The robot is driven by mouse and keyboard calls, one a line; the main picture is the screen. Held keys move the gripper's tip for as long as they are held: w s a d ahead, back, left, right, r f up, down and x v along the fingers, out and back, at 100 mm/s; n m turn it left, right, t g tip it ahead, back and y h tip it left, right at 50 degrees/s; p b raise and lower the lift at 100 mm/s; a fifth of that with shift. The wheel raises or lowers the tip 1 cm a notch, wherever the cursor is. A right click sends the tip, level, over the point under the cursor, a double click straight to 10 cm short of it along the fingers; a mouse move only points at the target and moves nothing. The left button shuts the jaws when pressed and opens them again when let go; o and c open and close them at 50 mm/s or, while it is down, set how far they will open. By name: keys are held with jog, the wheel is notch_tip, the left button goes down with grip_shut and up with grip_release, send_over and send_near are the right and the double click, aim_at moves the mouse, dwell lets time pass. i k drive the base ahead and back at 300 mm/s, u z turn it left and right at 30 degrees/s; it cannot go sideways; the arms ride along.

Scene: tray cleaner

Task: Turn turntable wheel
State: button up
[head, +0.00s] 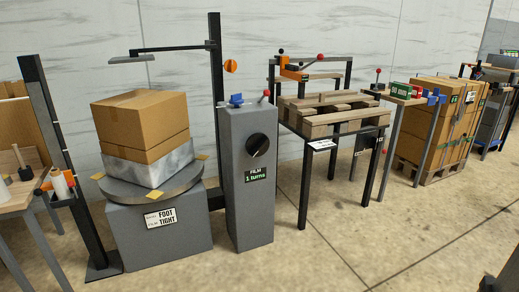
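The round grey turntable (178,190) sits on a grey block base (160,240) at the left. On it are stacked cardboard boxes (140,115); the lower part is wrapped in silvery film (150,166). A label (160,217) on the base reads "FOOT" and "TIGHT". Right of it stands a grey cabinet (247,210) with a black round disc (258,145) on its front, which looks like a wheel. A green sign (255,174) below the disc reads "FILM 1 turns". My gripper is not in view.
A dark post (62,150) stands left of the turntable, beside a wooden bench (15,195). A tall mast (215,60) with an overhead arm rises behind. A table with a wooden pallet (325,118) stands right of the cabinet. The concrete floor in front is clear.

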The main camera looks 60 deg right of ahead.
aim_at(258, 144)
jog(key=i, duration=0.95)
